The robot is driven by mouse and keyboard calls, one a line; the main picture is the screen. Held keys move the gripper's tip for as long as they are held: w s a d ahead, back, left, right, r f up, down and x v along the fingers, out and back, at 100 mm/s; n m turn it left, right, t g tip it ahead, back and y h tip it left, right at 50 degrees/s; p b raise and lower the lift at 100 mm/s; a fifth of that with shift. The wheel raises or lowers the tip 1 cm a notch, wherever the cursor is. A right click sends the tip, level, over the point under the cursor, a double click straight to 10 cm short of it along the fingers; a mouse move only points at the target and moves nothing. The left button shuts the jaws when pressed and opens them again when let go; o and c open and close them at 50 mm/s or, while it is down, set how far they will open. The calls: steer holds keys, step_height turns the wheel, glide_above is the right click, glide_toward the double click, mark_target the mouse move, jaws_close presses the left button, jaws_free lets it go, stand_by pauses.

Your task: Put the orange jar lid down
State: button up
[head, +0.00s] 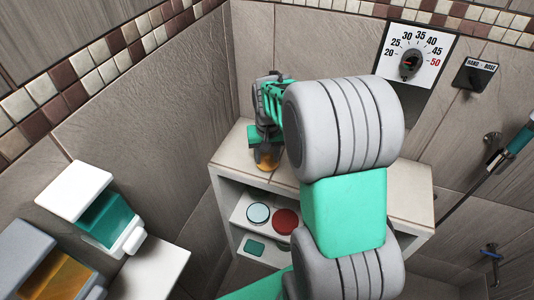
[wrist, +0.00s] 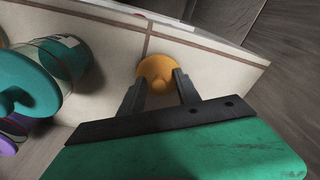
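The orange jar lid (wrist: 157,68) is a round disc near the tips of my gripper in the wrist view. Pale tile shows around it. My gripper (wrist: 159,78) points at the lid, with one dark finger on either side, and the fingertips overlap its near edge. The fingers stand apart. I cannot tell whether they press on the lid or whether it touches the tiles. In the head view, my gripper (head: 266,140) is at the left end of the tiled counter top, with an orange patch (head: 267,158) under it. My arm hides much of the counter.
In the wrist view, a glass jar with a teal lid (wrist: 22,88) stands close on the left, beside a purple item (wrist: 8,143). The counter (head: 408,194) has shelves below holding a pale blue disc (head: 258,213) and a red disc (head: 285,221). Walls close in behind and left.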

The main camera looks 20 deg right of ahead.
mark_target(268, 166)
step_height(268, 166, up, 12)
steer(key=s, duration=0.1)
steer(key=s+a+f+n+t, duration=0.1)
steer(key=s+a+f, duration=0.1)
steer(key=s+a, duration=0.3)
steer(key=s+a+f+n+t, duration=0.1)
steer(key=s+a+f+n, duration=0.1)
steer(key=s+a, duration=0.3)
steer(key=s, duration=0.4)
steer(key=shift+a+f+n+b, duration=0.2)
steer(key=shift+f+n+b, duration=0.05)
steer(key=shift+n+b, duration=0.1)
steer(key=shift+s, duration=0.1)
